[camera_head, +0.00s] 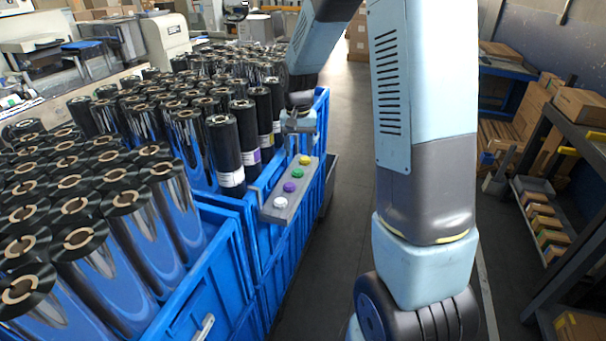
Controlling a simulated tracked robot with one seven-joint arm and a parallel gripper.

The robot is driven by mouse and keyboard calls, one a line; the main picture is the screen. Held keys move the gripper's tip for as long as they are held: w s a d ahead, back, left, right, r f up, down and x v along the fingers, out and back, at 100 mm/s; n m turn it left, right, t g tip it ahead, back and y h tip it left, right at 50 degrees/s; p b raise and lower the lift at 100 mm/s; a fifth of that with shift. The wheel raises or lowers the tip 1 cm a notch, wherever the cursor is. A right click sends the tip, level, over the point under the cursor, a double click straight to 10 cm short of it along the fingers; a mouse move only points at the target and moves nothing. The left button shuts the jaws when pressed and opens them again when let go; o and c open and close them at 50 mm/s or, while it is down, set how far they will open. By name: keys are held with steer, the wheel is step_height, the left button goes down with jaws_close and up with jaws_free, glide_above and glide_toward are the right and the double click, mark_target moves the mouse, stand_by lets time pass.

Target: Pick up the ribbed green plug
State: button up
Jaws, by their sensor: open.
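The green plug (297,173) sits on a grey narrow board (272,212) in a row with a yellow plug (305,160), a purple plug (289,187) and a white plug (280,202). Its ribs are too small to make out. My gripper (302,146) is open and points down above the far end of the board, close to the yellow plug and beyond the green one. It appears empty; its exact height above the plugs cannot be told.
The board lies along the right rim of a blue crate (262,262) full of upright black rolls (226,150). Another crate of rolls stands nearer at left. A clear floor aisle (340,215) runs right of the crates, and shelves (560,190) stand at far right.

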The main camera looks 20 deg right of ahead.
mark_target(298, 171)
steer(key=shift+a+f, duration=0.2)
steer(key=shift+f, duration=3.3)
steer(key=shift+c, duration=0.3)
steer(key=c, duration=0.7)
